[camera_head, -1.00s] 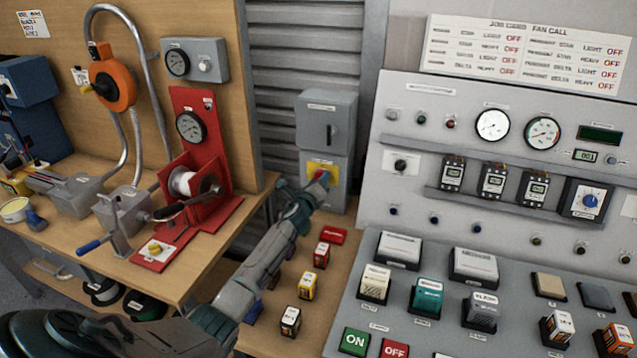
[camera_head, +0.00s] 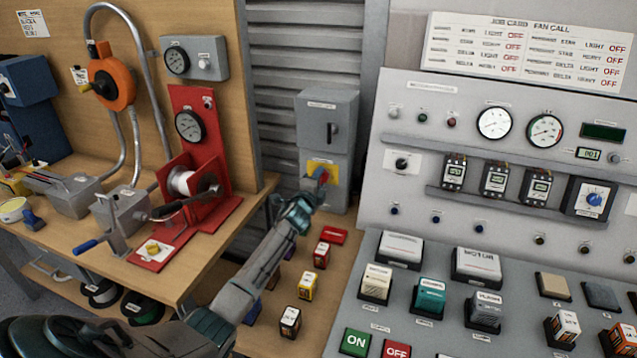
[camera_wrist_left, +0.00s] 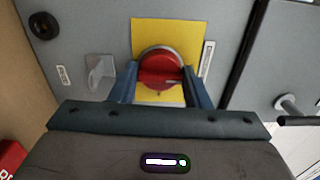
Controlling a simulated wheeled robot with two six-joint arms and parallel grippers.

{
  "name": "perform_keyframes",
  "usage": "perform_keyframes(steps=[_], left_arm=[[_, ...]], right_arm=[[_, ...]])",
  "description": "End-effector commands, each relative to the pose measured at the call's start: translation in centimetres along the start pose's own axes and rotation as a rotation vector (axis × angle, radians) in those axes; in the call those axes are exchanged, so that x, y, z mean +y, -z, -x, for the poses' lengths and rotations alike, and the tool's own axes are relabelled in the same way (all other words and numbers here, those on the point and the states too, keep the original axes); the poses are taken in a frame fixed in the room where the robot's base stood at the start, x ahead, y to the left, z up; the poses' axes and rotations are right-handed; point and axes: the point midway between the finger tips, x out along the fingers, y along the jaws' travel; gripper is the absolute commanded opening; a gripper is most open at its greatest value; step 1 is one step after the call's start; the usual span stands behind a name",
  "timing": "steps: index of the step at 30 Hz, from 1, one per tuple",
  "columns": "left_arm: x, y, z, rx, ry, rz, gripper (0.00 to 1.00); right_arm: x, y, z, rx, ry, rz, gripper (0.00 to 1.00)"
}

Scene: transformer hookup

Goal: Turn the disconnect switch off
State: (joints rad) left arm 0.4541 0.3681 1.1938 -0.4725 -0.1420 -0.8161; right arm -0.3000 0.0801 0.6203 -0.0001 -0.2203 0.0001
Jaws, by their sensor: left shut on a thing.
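The disconnect switch is a red rotary knob (camera_wrist_left: 160,70) on a yellow plate (camera_wrist_left: 150,32), on the front of a grey box (camera_head: 338,196). In the head view the yellow plate (camera_head: 316,165) shows, and the knob is mostly covered by my gripper. My left gripper (camera_wrist_left: 158,88) is shut on the red knob, with one finger on each side of it. In the head view my left gripper (camera_head: 320,182) reaches the box from the lower left. My right gripper is not in view.
A grey cabinet (camera_head: 326,122) with a dark handle sits directly above the switch. The control console (camera_head: 450,290) stands to the right, the wooden bench (camera_head: 228,232) to the left. Several small coloured blocks lie below my left arm, including a yellow one (camera_head: 307,287).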

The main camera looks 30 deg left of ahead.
Motion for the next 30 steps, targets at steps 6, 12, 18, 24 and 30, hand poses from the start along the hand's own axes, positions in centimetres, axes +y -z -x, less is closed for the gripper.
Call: perform_keyframes(steps=[6,12,18,24,30], left_arm=[[0.18,0.02,0.03,0.000,-0.002,0.050,0.20],[0.16,0.02,0.03,0.000,-0.003,0.062,0.20],[0.16,0.02,0.03,0.000,-0.003,0.061,0.20],[0.12,0.02,0.03,0.000,-0.002,0.060,0.64],[0.06,0.01,0.01,0.000,-0.001,0.059,0.64]], right_arm=[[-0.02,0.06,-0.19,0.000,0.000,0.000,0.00],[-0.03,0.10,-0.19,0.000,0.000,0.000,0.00],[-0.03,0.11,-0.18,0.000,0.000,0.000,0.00],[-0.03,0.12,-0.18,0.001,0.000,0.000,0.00],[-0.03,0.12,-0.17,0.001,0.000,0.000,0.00]])
